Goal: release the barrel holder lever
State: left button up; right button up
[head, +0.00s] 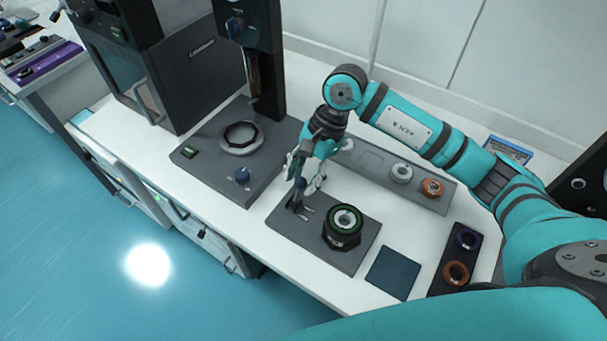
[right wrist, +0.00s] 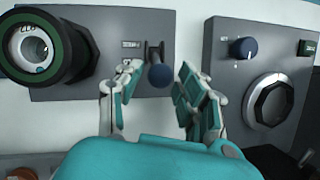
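The barrel holder is a dark grey plate (head: 291,237) on the white bench, with a black barrel with a green ring (head: 343,226) on its right part. Its lever (head: 299,190) stands at the plate's left part and has a dark blue knob. In the right wrist view the lever's knob (right wrist: 160,75) shows between the fingertips. My right gripper (head: 305,180) is over the lever; it also shows in the right wrist view (right wrist: 157,88), open, with its fingers on both sides of the knob and a visible gap on each side. My left gripper is not in view.
A machine base with a round ring (head: 240,138) and a blue knob (head: 242,174) stands left of the holder. Behind is a grey strip with rings (head: 402,173). A dark blue mat (head: 393,273) and a black tray with rings (head: 469,236) lie to the right.

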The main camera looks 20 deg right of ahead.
grip_shut()
jog(key=shift+s+a+r+t+h+b, duration=0.15)
jog(key=shift+a+t+h+b, duration=0.15)
jog(key=shift+b, duration=0.3)
jog(key=shift+s+a+f+t+h+b, duration=0.15)
jog(key=shift+t+h+b, duration=0.2)
jog(key=shift+b, duration=0.25)
jog(key=t+h+b, duration=0.1)
jog(key=b, duration=0.1)
jog(key=s+a+h+b, duration=0.1)
jog(key=a+t+h+b, duration=0.1)
jog(key=b, duration=0.1)
jog(key=shift+s+a+r+n+t+h+b, duration=0.1)
jog(key=shift+s+r+n+t+h+b, duration=0.15)
jog(key=shift+s+n+t+b, duration=0.1)
jog(key=shift+s+a+t+h+b, duration=0.4)
jog(key=shift+a+t+h+b, duration=0.2)
jog(key=shift+t+h+b, duration=0.3)
jog(key=shift+s+a+f+t+h+b, duration=0.2)
jog(key=shift+s+a+t+h+b, duration=0.2)
jog(key=shift+h, duration=0.3)
jog(key=shift+s+a+f+t+h+b, duration=0.15)
jog(key=shift+s+a+t+h+b, duration=0.15)
jog(key=shift+t+h+b, duration=0.3)
jog(key=shift+o, duration=1.7)
grip_release()
